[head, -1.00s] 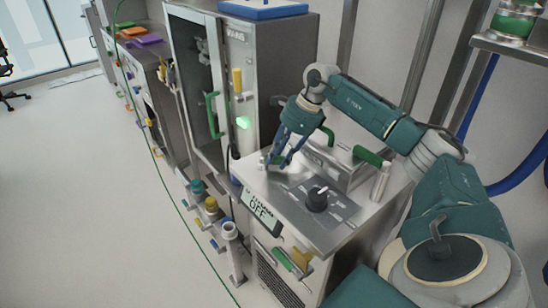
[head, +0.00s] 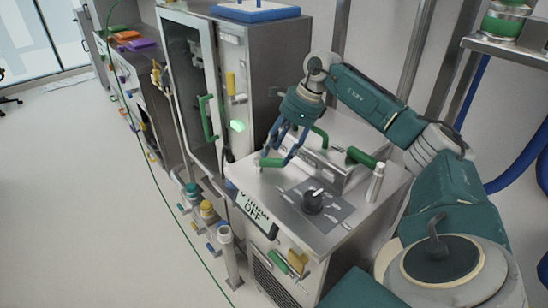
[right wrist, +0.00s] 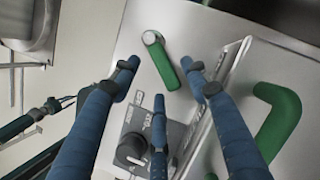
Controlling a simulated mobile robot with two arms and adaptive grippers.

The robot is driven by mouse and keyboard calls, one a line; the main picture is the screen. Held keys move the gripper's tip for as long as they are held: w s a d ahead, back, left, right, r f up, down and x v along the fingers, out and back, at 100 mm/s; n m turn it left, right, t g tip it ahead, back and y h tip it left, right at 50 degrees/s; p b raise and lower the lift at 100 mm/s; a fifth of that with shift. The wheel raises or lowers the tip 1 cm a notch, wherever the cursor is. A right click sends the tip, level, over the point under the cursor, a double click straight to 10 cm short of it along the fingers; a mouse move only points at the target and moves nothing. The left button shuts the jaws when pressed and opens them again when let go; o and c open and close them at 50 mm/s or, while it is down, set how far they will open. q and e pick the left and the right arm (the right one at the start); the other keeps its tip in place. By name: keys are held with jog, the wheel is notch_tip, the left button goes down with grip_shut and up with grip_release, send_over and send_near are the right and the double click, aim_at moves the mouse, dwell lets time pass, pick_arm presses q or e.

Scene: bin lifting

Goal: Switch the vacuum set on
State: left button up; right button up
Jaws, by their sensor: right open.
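The vacuum set is a steel bench unit (head: 335,232) in the middle of the head view. Contact cannot be told.
A raised steel block with green handles (head: 362,157) stands behind the knob, close to my right fingers. A tall cabinet (head: 255,90) with a lit green lamp (head: 237,126) stands behind left. Pipes with coloured caps (head: 207,208) stand left of the unit.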

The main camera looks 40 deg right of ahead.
jog(key=v, duration=0.8)
jog(key=shift+r, duration=0.2)
jog(key=shift+d, duration=0.1)
